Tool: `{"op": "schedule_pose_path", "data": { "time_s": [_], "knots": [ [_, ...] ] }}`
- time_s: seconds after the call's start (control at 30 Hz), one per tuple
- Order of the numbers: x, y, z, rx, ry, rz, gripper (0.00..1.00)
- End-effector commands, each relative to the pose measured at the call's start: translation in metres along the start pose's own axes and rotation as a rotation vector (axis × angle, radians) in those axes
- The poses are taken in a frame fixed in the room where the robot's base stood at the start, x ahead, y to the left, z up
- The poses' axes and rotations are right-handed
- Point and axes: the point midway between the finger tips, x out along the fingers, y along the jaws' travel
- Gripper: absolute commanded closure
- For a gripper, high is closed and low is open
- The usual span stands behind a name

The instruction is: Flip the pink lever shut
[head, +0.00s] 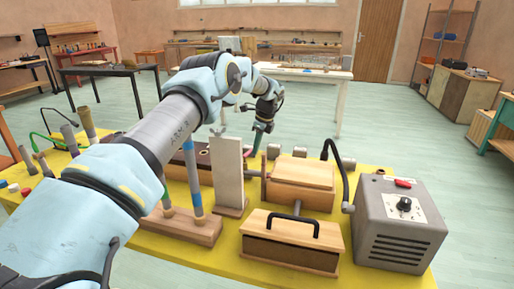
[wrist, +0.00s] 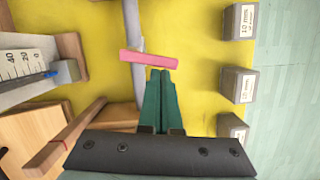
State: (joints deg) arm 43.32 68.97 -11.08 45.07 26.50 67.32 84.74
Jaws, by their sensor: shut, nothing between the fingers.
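The pink lever (wrist: 148,58) shows in the wrist view as a short bar lying across a grey pipe (wrist: 132,25). My gripper (wrist: 161,72) has green fingers, closed together and empty. Its tips are right beside the lever's lower edge; I cannot tell whether they touch. In the head view my gripper (head: 257,150) points down over the back of the yellow table, behind the wooden pieces. I cannot make out the lever there.
Several grey blocks (wrist: 238,85) stand along the yellow table's edge (wrist: 210,45). A wooden box with a black handle (head: 292,240), a white upright board (head: 229,172) and a grey box with a dial (head: 400,228) stand in front of my gripper.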

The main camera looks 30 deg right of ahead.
Motion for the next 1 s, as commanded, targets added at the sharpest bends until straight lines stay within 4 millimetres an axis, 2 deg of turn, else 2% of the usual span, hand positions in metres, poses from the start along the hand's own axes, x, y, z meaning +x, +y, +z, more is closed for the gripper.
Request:
{"op": "schedule_pose_path", "data": {
  "time_s": [0.27, 0.67, 0.77, 0.97, 1.0],
  "knots": [
    [0.001, 0.011, 0.005, 0.000, 0.000, 0.000, 1.00],
    [0.001, 0.012, 0.004, 0.001, 0.000, -0.001, 1.00],
    [-0.001, 0.013, -0.001, 0.002, 0.000, -0.001, 1.00],
    [-0.008, 0.019, -0.027, -0.001, 0.000, 0.000, 1.00],
    [-0.015, 0.018, -0.026, -0.006, -0.001, -0.004, 1.00]
  ]
}}
